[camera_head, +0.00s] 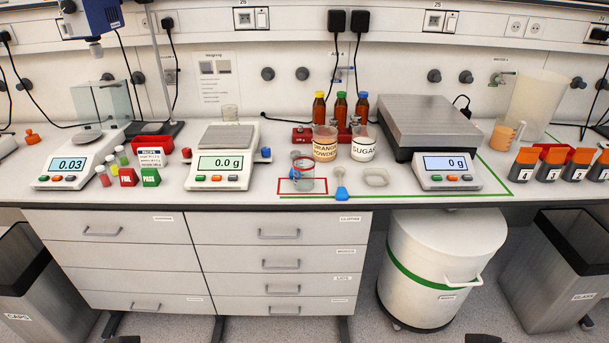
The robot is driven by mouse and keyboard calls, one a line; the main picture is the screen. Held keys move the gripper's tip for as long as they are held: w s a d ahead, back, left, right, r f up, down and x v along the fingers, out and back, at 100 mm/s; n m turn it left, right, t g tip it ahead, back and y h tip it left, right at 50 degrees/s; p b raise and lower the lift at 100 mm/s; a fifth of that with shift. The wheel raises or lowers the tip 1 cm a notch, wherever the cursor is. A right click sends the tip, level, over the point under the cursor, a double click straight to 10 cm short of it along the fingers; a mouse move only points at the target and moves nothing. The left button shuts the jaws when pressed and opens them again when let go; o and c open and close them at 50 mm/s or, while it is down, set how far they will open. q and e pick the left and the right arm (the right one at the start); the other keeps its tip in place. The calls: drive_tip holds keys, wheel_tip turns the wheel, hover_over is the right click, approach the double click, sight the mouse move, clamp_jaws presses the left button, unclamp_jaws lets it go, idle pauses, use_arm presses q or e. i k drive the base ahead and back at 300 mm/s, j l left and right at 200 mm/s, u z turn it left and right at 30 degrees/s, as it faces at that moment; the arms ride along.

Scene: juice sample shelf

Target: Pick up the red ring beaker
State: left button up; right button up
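A clear glass beaker (306,184) with a reddish band near its rim stands upright on the bench, inside a red-outlined rectangle (283,191). It is left of a blue scoop (341,190) and in front of the orange powder jar (325,143). Some blue shows at its left side; I cannot tell what it is. No gripper is near it. Small dark shapes at the bottom edge, left (122,339) and right (484,339), may be tips of my grippers. They are too cut off to show whether they are open or shut.
Scales stand at left (72,165), middle (220,163) and right (443,165). A sugar jar (363,150), several brown bottles (341,108) and a shallow glass dish (375,177) are near the beaker. Drawers (277,232) and a white bin (445,250) are below.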

sight(303, 165)
drive_tip(key=i+j+z, duration=0.15)
drive_tip(key=i+j, duration=1.25)
drive_tip(key=j, duration=0.15)
